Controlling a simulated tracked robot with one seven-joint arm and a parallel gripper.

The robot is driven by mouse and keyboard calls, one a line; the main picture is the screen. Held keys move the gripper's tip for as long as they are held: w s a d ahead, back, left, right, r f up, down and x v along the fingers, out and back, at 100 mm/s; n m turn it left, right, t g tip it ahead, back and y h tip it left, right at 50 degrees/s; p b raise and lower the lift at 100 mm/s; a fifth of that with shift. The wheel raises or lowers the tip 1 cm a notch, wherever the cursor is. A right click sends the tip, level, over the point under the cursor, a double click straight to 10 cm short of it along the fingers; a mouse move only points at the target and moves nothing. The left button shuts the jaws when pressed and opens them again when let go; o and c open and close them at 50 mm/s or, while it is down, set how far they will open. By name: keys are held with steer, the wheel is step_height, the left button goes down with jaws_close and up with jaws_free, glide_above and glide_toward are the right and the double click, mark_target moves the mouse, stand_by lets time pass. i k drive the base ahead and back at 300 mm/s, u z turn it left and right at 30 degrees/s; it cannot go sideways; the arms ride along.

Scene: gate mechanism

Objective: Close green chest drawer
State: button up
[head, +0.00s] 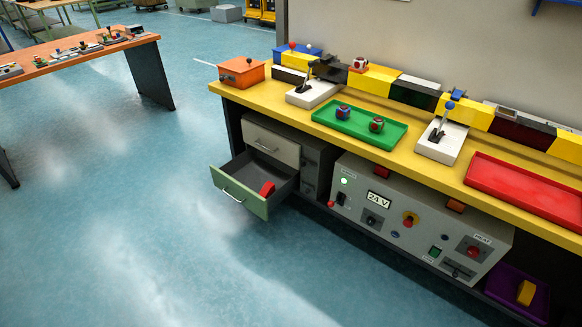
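The green chest drawer (242,196) is pulled out from the grey drawer chest (313,158) under the yellow workbench. Its green front has a pale metal bar handle (232,196). A red object (267,189) lies inside the drawer near its front right. Above it, a beige drawer (270,145) with its own handle looks shut. My gripper is not in view.
A grey control box (420,215) with a 24 V display stands right of the chest. The yellow bench top (290,109) carries a green tray (358,124), a red tray (525,187) and joystick switches. Open blue floor (130,210) lies before the drawer. An orange table (75,52) stands at back left.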

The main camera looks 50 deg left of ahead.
mark_target(242, 179)
steer(key=z, duration=0.55)
steer(key=i, duration=1.15)
steer(key=u, duration=3.55)
steer(key=i, duration=0.8)
steer(key=u, duration=0.2)
